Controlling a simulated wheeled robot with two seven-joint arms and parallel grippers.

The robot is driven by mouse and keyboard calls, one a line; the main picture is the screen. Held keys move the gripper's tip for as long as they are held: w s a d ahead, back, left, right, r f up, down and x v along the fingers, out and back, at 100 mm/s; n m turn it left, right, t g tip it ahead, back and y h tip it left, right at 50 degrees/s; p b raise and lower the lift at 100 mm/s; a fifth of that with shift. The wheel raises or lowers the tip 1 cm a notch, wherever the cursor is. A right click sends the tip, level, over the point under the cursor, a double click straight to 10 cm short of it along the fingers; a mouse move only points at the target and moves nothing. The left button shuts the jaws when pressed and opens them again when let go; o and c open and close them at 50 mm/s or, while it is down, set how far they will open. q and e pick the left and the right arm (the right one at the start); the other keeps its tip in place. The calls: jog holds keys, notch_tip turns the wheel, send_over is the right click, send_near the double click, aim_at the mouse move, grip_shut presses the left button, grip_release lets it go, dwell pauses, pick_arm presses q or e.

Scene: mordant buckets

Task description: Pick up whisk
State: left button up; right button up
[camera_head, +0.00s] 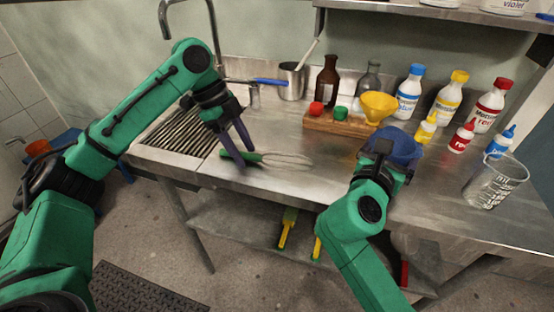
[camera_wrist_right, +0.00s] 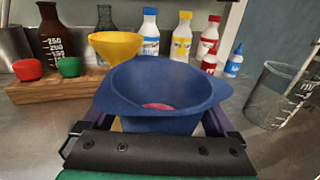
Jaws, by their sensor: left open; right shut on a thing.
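The whisk (camera_head: 282,159) lies on the steel counter, its green handle to the left and its wire loops to the right. My left gripper (camera_head: 241,156) is open, pointing down with its dark purple fingers at the whisk's handle. Whether the fingers touch the handle I cannot tell. My right gripper (camera_head: 391,163) is shut on a blue bucket (camera_head: 398,147). The bucket also shows in the right wrist view (camera_wrist_right: 165,85), upright, with something pinkish-red inside.
A wooden rack (camera_head: 342,122) with red and green cups and a yellow funnel (camera_head: 379,105) stands behind. Several dye bottles and a clear beaker (camera_head: 493,183) stand at the right. A pot (camera_head: 291,83) stands at the back. The drainer (camera_head: 178,135) is left.

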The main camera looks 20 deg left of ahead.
pick_arm(q)
jog(key=shift+f, duration=0.15)
grip_shut()
